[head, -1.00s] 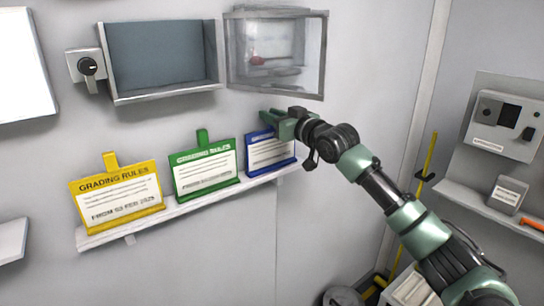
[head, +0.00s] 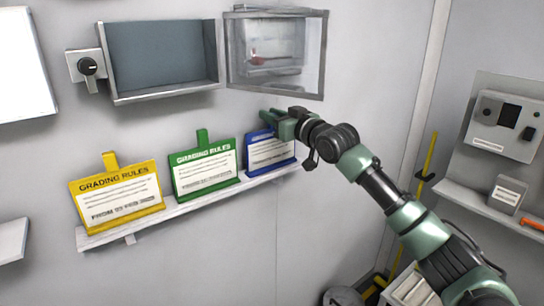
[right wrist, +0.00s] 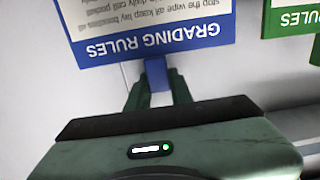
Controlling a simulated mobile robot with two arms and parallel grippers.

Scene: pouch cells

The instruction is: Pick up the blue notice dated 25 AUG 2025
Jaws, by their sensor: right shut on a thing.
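The blue notice (head: 271,153) stands on the narrow wall shelf, at the right end of a row of three. Its date cannot be read in the head view. In the right wrist view the blue notice (right wrist: 148,45) appears upside down with the heading GRADING RULES; its date is out of frame. My right gripper (head: 272,117) is at the top of the notice, and in the wrist view its fingers (right wrist: 157,85) are shut on the notice's blue top tab. My left gripper is not in view.
The green notice (head: 205,168) and the yellow notice (head: 117,196) stand to the left on the same shelf (head: 185,208). Above are an open grey box (head: 160,55) and its clear door (head: 277,50), close over my right gripper.

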